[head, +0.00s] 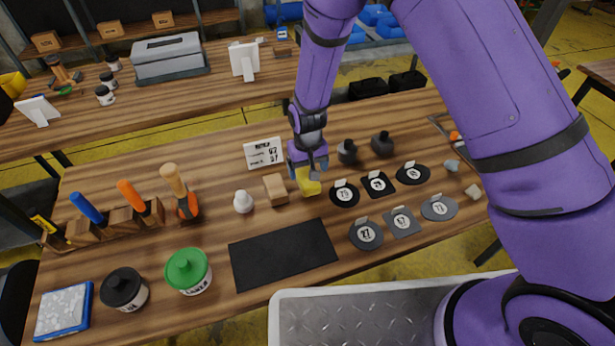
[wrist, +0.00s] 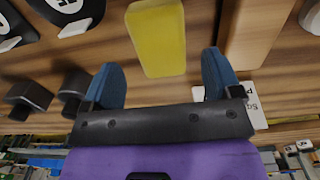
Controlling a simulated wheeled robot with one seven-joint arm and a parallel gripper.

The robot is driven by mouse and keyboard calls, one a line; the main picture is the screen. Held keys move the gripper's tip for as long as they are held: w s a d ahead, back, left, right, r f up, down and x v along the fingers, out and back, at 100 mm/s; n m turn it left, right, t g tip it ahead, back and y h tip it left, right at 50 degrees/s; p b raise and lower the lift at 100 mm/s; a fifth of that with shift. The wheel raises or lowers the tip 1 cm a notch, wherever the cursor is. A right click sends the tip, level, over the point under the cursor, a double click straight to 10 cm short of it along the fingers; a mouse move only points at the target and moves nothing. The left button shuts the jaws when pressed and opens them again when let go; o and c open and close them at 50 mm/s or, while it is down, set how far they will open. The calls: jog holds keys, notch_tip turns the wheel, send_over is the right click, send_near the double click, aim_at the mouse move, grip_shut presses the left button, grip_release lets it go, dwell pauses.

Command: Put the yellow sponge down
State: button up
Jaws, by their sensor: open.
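The yellow sponge (head: 309,184) is at the middle of the wooden workbench, just below my gripper (head: 307,165) in the head view. In the wrist view the yellow sponge (wrist: 157,36) lies ahead of and between the two blue fingertips of my gripper (wrist: 163,78). The fingers are spread apart, with a visible gap on both sides of the sponge. The sponge appears to rest on the wood, though its underside is hidden.
A tan block (head: 276,189) stands just left of the sponge, and a white sign (head: 263,153) is behind it. Round black patches (head: 344,193) lie to the right. A black mat (head: 283,254) lies in front. Dark knobs (head: 382,143) stand behind right.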

notch_tip(320, 180, up, 7)
dwell(0.3)
jog(key=shift+r, duration=0.15)
notch_tip(320, 180, up, 13)
send_over(307, 177)
jog(key=d, duration=0.6)
jog(key=s+d+r+m+t+y, duration=0.1)
jog(key=s+d+r, duration=0.2)
jog(key=d+r, duration=0.3)
jog(key=s+d+r+m+t, duration=0.1)
jog(key=s+d+r, duration=0.2)
jog(key=r, duration=0.4)
jog(key=s+d+r+t, duration=0.1)
jog(key=s+d+r, duration=0.2)
jog(key=s, duration=0.4)
jog(key=s+d+r+t, duration=0.1)
jog(key=s+d+r, duration=0.3)
jog(key=s+d, duration=0.1)
jog(key=s+d+r+m+t+h, duration=0.1)
jog(key=s+d+r, duration=0.2)
jog(key=s, duration=0.5)
jog(key=shift+s+d+r, duration=0.3)
jog(key=shift+d+r, duration=0.05)
jog(key=shift+d, duration=0.15)
jog(key=shift+o, duration=0.5)
jog(key=shift+w, duration=0.1)
